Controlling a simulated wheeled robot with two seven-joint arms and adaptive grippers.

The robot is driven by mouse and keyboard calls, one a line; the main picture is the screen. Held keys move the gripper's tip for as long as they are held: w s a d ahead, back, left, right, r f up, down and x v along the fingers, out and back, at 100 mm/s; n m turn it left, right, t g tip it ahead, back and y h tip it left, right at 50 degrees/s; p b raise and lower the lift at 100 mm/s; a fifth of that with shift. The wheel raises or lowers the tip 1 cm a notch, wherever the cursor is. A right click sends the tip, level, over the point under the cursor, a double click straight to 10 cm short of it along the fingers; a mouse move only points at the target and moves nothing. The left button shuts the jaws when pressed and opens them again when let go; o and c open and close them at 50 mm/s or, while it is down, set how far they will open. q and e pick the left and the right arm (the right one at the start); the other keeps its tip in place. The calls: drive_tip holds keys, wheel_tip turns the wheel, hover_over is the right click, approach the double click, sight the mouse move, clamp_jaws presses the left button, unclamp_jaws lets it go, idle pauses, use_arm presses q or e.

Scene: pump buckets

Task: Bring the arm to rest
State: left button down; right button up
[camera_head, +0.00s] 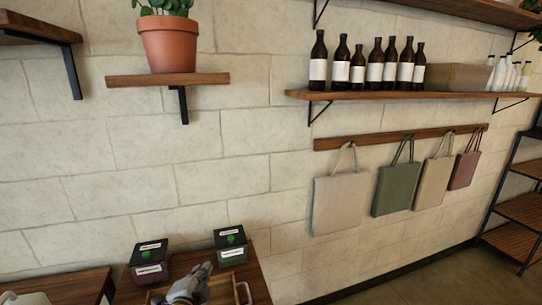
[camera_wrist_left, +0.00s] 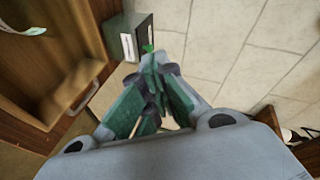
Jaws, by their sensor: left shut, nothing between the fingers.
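My left gripper (camera_head: 197,277) shows at the bottom of the head view, above the wooden table (camera_head: 258,287). It is shut and empty. In the left wrist view its green-padded fingers (camera_wrist_left: 151,72) come together with nothing between them. Two tubs with black lids and green-marked labels stand at the back of the table: a left tub (camera_head: 150,262) with dark reddish sides and a right tub (camera_head: 230,246) with dark green sides. The gripper is in front of them, apart from both in the head view. My right gripper is in neither view.
A wooden tray (camera_head: 222,288) lies beside the gripper. A potted plant (camera_head: 168,43) stands on a small wall shelf. Several bottles (camera_head: 376,62) and a box line a longer shelf (camera_head: 400,95). Cloth bags (camera_head: 341,203) hang below it. A shelf rack (camera_head: 520,210) stands at right.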

use_arm(q)
drive_tip(key=s+a+f+n+g, duration=0.1)
drive_tip(key=s+f+n+g, duration=0.6)
drive_tip(key=s, duration=0.5)
drive_tip(key=s+a+f+n+g, duration=0.1)
drive_tip(key=s+f+n+g, duration=0.3)
drive_tip(key=s+f, duration=0.6)
drive_tip(key=s+f+g, duration=0.2)
drive_tip(key=s+f, duration=0.1)
drive_tip(key=f, duration=2.8)
drive_tip(key=s+a+f, duration=0.2)
drive_tip(key=s+f, duration=0.8)
drive_tip(key=s, duration=0.1)
drive_tip(key=s+a+f, duration=0.2)
drive_tip(key=s+f, duration=0.8)
drive_tip(key=s, duration=0.1)
drive_tip(key=shift+s+a+f+g, duration=0.25)
drive_tip(key=shift+a+g, duration=0.15)
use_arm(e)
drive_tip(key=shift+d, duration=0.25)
